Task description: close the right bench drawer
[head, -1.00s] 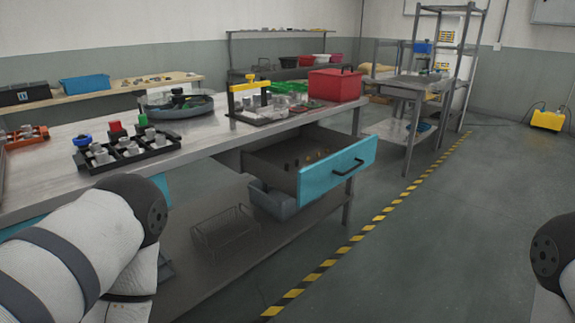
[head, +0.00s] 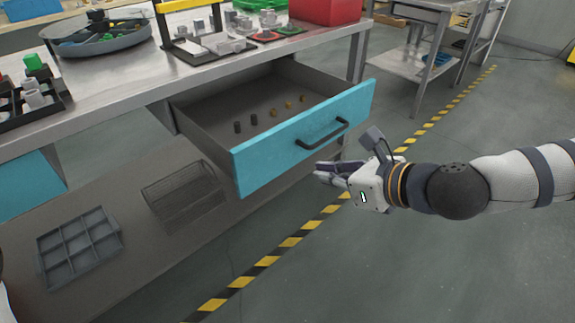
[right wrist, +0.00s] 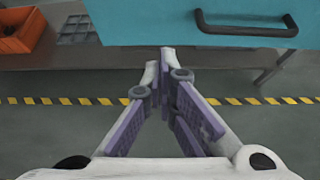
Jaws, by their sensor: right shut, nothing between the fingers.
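The right bench drawer (head: 305,140) is pulled well out from under the bench top. Its front is blue with a black bar handle (head: 322,134), and several small dark and brass pieces lie inside. In the right wrist view the blue front and its handle (right wrist: 246,28) show across the top. My right gripper (head: 320,172) is shut and empty, in front of the drawer front and just below the handle in the head view. In the right wrist view its fingertips (right wrist: 166,52) come together near the drawer front's lower edge; I cannot tell if they touch it. My left gripper is not in view.
The metal bench top (head: 130,85) holds a round tray (head: 100,40), a red box (head: 325,10) and fixtures. A wire basket (head: 185,193) and grey divided tray (head: 80,247) sit on the lower shelf.

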